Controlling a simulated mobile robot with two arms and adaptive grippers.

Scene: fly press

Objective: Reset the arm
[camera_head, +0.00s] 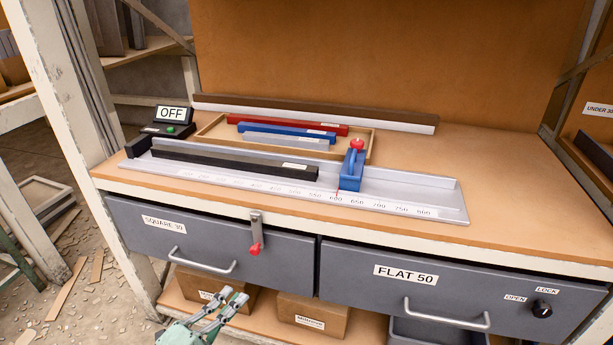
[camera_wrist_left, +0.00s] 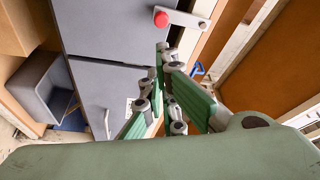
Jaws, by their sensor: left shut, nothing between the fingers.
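My left gripper (camera_head: 233,297) is low in front of the bench, in front of the left drawer labelled SQUARE 30 (camera_head: 205,232). It is shut and empty, its green fingers pointing up and right. In the left wrist view the fingers (camera_wrist_left: 165,60) show close together, pointing towards the grey drawer fronts (camera_wrist_left: 105,50). The knob also shows in the left wrist view (camera_wrist_left: 161,19). My right gripper is not in view.
On the bench top are a measuring rail (camera_head: 400,203) holding a black bar (camera_head: 235,158), a blue stop (camera_head: 351,170), a tray with red and blue bars (camera_head: 290,128), and an OFF display (camera_head: 171,113). Cardboard boxes (camera_head: 313,315) stand on the shelf below. The drawer handles stick out.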

